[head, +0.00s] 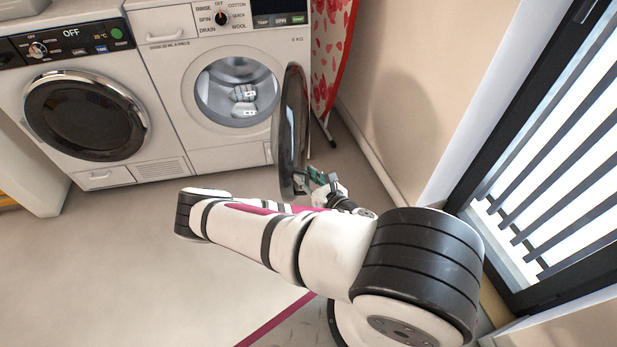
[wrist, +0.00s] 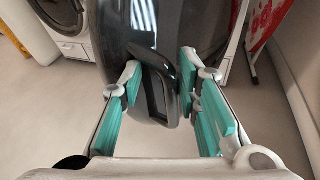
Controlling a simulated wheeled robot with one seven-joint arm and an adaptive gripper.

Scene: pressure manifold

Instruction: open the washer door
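The right-hand washer (head: 174,74) has its round dark door (head: 290,135) swung wide open to the right, seen nearly edge-on in the head view. Its drum opening (head: 238,91) is uncovered. In the wrist view the dark door (wrist: 112,30) fills the upper middle, with its looped handle (wrist: 171,112) toward me. My gripper (head: 318,178) is at the lower part of the door. In the wrist view my gripper (wrist: 160,78) has its teal-padded fingers apart, one on each side of the handle. A narrow gap seems to show beside the handle; any light contact is unclear.
A second front-loading machine (head: 85,115) stands at the left with its door shut. A red-and-white patterned ironing board (head: 328,50) leans by the right wall (head: 400,80). A barred window (head: 560,150) is at the far right. The floor (head: 110,255) in front is clear.

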